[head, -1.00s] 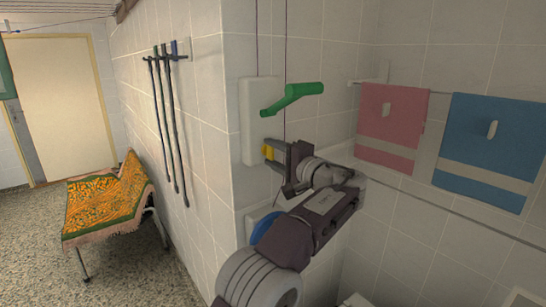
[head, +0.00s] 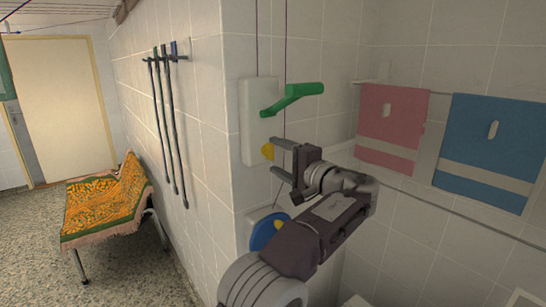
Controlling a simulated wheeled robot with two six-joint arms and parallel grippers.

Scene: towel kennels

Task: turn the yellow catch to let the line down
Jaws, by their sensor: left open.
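The yellow catch (head: 267,151) sits at the lower edge of a white wall box (head: 246,125) on the tiled wall corner. A green crank handle (head: 293,100) sticks out from the same box. Thin dark cords run up the wall above the box. My left gripper (head: 278,160) is open and empty, just to the right of and below the catch, apart from it. The catch shows fully, with nothing between the fingers. My right gripper is out of the picture.
A blue round thing (head: 265,232) is on the wall below the box, partly behind my arm. Pink (head: 392,115) and blue (head: 487,145) towels hang at the right. Leashes (head: 168,120) hang on the left wall. A bench with an orange cover (head: 105,205) stands at the left.

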